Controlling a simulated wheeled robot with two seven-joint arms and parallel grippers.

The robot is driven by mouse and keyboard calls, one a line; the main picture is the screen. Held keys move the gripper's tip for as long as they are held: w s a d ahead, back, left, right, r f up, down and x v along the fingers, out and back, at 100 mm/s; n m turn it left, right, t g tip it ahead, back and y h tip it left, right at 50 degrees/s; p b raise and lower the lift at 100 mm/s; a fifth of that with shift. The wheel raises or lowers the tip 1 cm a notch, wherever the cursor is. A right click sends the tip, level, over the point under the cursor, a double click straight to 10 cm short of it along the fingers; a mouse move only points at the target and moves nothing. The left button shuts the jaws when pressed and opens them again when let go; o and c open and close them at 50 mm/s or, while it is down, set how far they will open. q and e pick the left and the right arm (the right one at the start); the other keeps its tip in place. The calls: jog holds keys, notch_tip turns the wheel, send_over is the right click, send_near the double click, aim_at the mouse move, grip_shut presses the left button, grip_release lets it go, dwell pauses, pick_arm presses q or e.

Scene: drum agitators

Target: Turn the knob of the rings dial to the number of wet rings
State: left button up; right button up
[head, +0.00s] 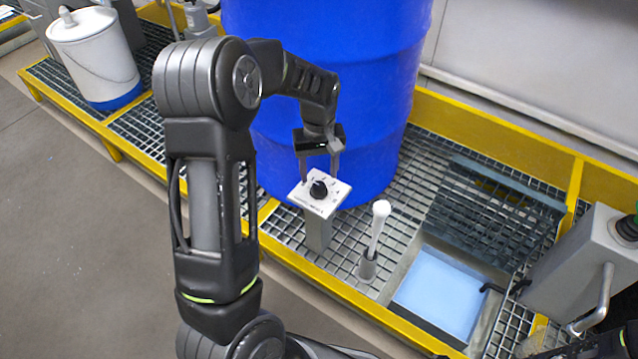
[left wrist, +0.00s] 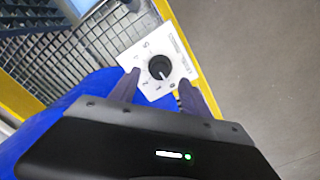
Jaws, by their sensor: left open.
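The rings dial (head: 322,198) is a white square plate with a black round knob (head: 318,189), on a short grey post in front of the blue drum. In the left wrist view the dial plate (left wrist: 181,62) shows numbers around the knob (left wrist: 159,68), whose white pointer mark lies toward the plate's lower edge; the exact number is too small to tell. My left gripper (head: 321,172) is open, its fingers pointing down just above the dial. In the left wrist view its fingers (left wrist: 155,88) stand either side of the knob, apart from it. My right gripper is not in view.
A blue drum (head: 330,60) stands behind the dial on a yellow-edged metal grating. A white-topped rod (head: 379,225) stands in a grey holder right of the dial. A light-blue pool (head: 440,290) and a grey box (head: 590,265) are further right. A white bucket (head: 95,55) is at left.

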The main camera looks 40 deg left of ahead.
aim_at(319, 185)
pick_arm(q)
notch_tip(319, 185, down, 5)
jog(key=shift+r+b, duration=0.15)
jog(key=shift+b, duration=0.25)
jog(key=shift+c, duration=0.3)
grip_shut()
